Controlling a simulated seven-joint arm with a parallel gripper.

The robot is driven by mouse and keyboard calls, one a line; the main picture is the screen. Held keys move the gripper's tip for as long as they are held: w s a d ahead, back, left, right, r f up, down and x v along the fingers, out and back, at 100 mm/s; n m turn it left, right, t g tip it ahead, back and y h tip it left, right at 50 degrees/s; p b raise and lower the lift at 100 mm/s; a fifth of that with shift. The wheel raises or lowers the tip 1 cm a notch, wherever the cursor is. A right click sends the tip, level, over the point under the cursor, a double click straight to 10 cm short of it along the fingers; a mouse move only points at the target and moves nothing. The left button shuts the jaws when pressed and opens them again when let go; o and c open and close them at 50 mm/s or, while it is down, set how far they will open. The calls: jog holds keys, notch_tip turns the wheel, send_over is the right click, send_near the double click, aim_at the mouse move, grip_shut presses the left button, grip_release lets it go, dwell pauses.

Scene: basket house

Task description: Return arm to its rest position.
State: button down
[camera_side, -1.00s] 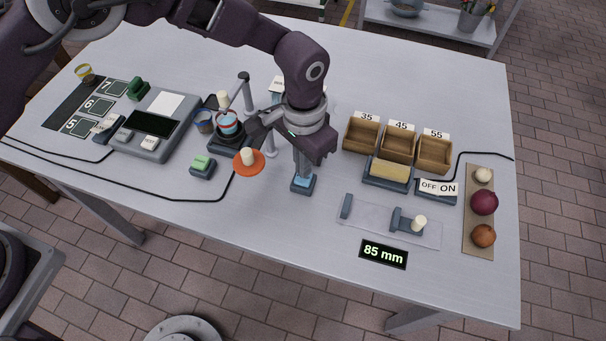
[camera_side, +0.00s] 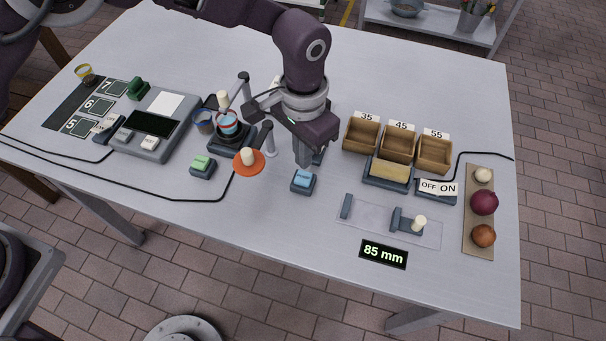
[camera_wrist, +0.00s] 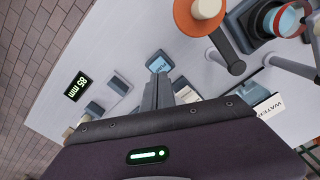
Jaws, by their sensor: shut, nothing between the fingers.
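My gripper (camera_side: 303,155) is shut and empty. In the side view it hangs above the table, just behind a small block with a light blue top (camera_side: 303,180), and the two are apart. In the wrist view my gripper's fingers (camera_wrist: 158,92) are together and point toward the same blue-topped block (camera_wrist: 160,62). Part of the table right behind the gripper is hidden by it.
A dark device with cups (camera_side: 228,128) and an orange disc with a pale knob (camera_side: 249,160) stand left of my gripper. Wooden bins (camera_side: 397,144) labelled 35, 45 and 55 stand to the right. A display (camera_side: 384,254) reads 85 mm. The back of the table is clear.

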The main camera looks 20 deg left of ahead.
notch_tip(320, 180, up, 3)
jog(key=shift+f, duration=0.1)
dwell(0.5)
jog(key=s+a+r+n+t, duration=0.2)
jog(key=a+r, duration=1.3)
jog(key=r, duration=0.4)
jog(key=s+a+r+n+t, duration=0.2)
jog(key=s+a+r, duration=0.3)
jog(key=s+a, duration=0.35)
jog(key=s+a+f+n+t, duration=0.1)
jog(key=s+a, duration=0.5)
jog(key=s, duration=0.6)
jog(key=shift+s+f+n+t, duration=0.2)
jog(key=shift+f+n+t, duration=0.1)
jog(key=shift+f+n, duration=0.25)
